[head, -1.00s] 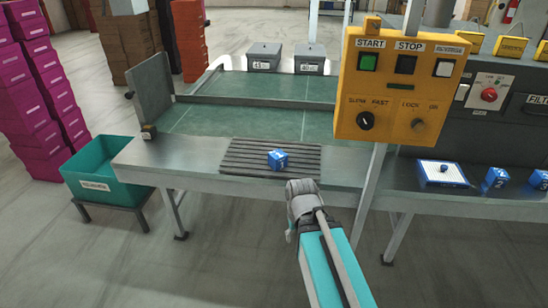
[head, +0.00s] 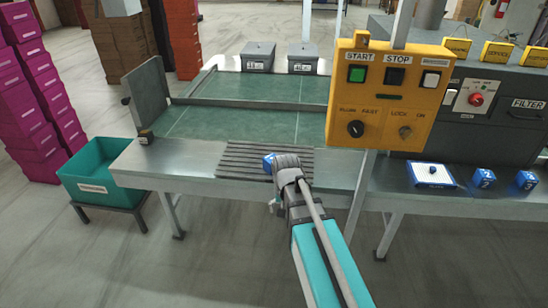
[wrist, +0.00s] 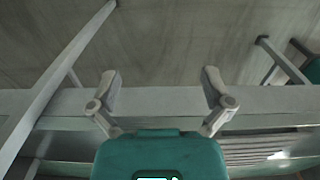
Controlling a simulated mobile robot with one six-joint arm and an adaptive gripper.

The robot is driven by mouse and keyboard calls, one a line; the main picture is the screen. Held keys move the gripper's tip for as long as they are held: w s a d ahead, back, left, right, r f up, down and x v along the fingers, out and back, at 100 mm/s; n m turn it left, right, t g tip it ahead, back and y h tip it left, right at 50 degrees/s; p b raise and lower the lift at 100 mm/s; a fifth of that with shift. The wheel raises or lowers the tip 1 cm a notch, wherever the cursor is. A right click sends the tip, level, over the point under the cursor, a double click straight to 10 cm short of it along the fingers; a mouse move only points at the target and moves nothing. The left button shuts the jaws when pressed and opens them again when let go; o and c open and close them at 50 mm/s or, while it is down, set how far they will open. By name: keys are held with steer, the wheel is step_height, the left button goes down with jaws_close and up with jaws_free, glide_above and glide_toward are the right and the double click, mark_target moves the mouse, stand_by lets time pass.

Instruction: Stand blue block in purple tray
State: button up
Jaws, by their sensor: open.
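The blue block (head: 268,162) lies on the dark ribbed mat (head: 240,163) near the front of the metal table in the head view. My arm's grey end covers its right part. In the wrist view my gripper (wrist: 160,88) has its two fingers spread wide with nothing between them, over the table's front edge and the floor. The ribbed mat (wrist: 258,149) shows at the lower right there, and the block is not clearly seen. I see no purple tray in either view.
A yellow control box (head: 388,95) stands on a post right of my arm. A white-and-blue tray (head: 430,176) and two blue blocks (head: 482,178) lie on the right bench. A teal bin (head: 97,178) stands at the left, near stacked magenta boxes (head: 30,120).

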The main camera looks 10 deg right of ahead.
mark_target(272, 159)
steer(key=w+r+m+p, duration=0.4)
steer(key=w+r+p, duration=0.3)
steer(key=w, duration=0.4)
steer(key=w+r+m+p, duration=0.5)
steer(key=w+r+p, duration=0.2)
steer(key=w, duration=0.3)
steer(key=shift+w+r, duration=0.35)
steer(key=shift+r, duration=0.4)
steer(key=shift+f, duration=0.1)
step_height(272, 159, down, 8)
steer(key=b, duration=0.8)
steer(key=shift+f+b, duration=0.25)
steer(key=shift+b, duration=0.05)
steer(key=shift+f+b, duration=2.6)
steer(key=shift+b, duration=0.05)
steer(key=shift+s, duration=0.1)
steer(key=c, duration=1.1)
